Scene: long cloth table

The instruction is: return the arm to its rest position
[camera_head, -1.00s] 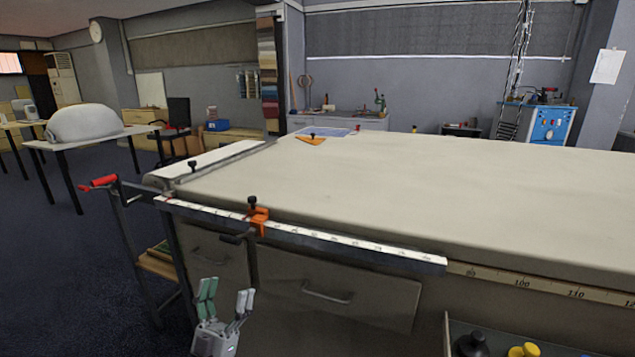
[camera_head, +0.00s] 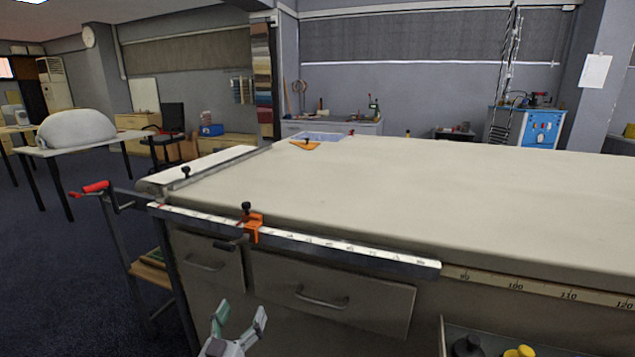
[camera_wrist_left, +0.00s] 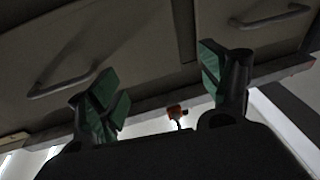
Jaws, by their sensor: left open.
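My left gripper (camera_head: 240,318) is low in front of the table's drawers in the head view, its fingers pointing up and spread apart. Nothing is between the fingers. In the left wrist view its two green-padded fingers (camera_wrist_left: 165,92) are wide apart and empty, with the drawer fronts behind them. My right gripper is in neither view.
The long cloth table (camera_head: 390,195) has drawers (camera_head: 325,295) below its front edge. A metal ruler rail (camera_head: 330,249) with an orange clamp (camera_head: 253,226) runs along that edge. A tray with black and yellow knobs (camera_head: 518,351) is at the lower right. Open floor (camera_head: 50,270) lies left.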

